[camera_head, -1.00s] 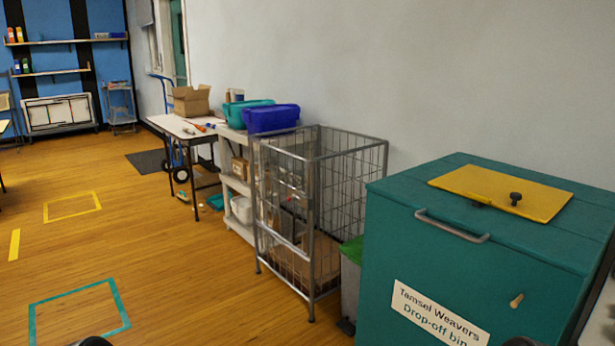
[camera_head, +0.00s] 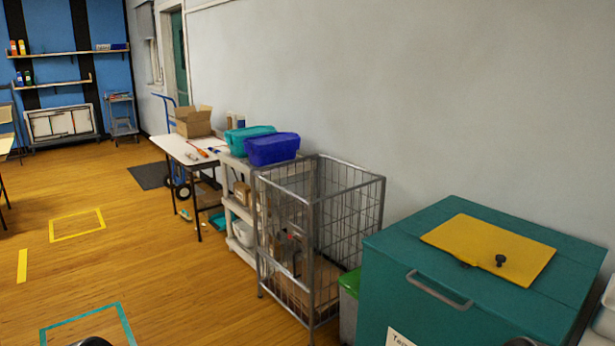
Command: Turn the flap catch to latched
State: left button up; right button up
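The teal drop-off bin (camera_head: 400,283) stands at the lower right. A yellow flap (camera_head: 462,242) lies flat on its lid, with a small black knob (camera_head: 501,261) near its front edge. I cannot tell whether this knob is the flap catch, or how it is set. A grey bar handle (camera_head: 438,291) is on the bin's front. Only the top of the white label (camera_head: 398,338) shows; the lower front is cut off. Dark rounded parts of mine show at the bottom edge, but neither gripper's fingers are in view.
A wire cage trolley (camera_head: 318,240) and a grey container with a green lid (camera_head: 351,279) stand left of the bin. White containers (camera_head: 607,312) are at its right. A wall is behind. Open wooden floor (camera_head: 150,265) lies at the left.

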aim_at(459, 256)
jog(key=i+l+z, duration=0.2)
jog(key=l+z, duration=0.15)
jog(key=i+l+z, duration=0.2)
jog(key=l+z, duration=0.15)
